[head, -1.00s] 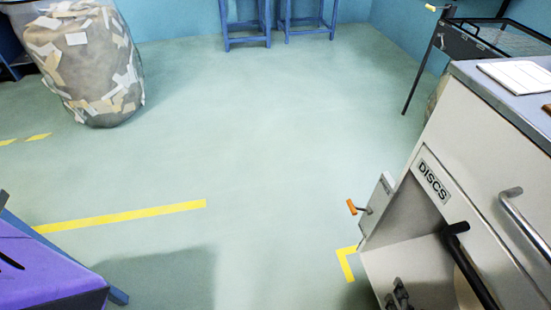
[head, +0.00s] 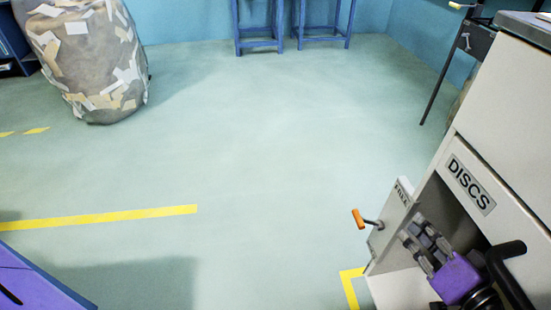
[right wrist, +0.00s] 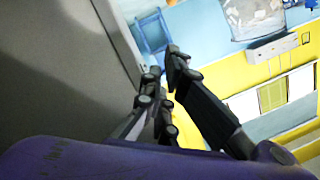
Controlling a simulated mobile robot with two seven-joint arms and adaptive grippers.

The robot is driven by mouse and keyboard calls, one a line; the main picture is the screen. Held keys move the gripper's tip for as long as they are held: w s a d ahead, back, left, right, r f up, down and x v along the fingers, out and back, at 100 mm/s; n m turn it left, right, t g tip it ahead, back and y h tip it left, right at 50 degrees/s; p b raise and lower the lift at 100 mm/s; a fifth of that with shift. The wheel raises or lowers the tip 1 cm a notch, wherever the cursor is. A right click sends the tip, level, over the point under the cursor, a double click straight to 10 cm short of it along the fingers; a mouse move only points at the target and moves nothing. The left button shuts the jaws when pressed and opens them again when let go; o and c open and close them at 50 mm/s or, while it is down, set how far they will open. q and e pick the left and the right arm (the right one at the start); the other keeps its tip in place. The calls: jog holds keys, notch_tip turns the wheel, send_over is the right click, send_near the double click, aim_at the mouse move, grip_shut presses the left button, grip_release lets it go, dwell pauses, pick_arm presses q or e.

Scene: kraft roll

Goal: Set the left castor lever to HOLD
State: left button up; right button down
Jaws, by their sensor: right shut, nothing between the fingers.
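The castor lever (head: 370,222) with an orange grip (head: 358,218) sticks out to the left from a pale plate (head: 391,222) on the cabinet's left front edge. The plate's upper end bears small lettering that looks like ROLL; no HOLD mark can be read. My right gripper (head: 414,232), with a purple body, is shut and empty. It appears just right of the plate, in front of the cabinet opening, apart from the orange grip. In the right wrist view its dark fingers (right wrist: 172,58) are together beside a grey panel. The lever cannot be made out there. My left gripper is out of view.
The grey cabinet (head: 500,110) with a DISCS label (head: 471,185) fills the right side. A yellow floor corner mark (head: 350,288) lies below the lever. Open floor (head: 250,180) spreads left of it. A full waste sack (head: 95,70) and blue stools (head: 258,25) stand far back.

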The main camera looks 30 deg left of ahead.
aim_at(370, 222)
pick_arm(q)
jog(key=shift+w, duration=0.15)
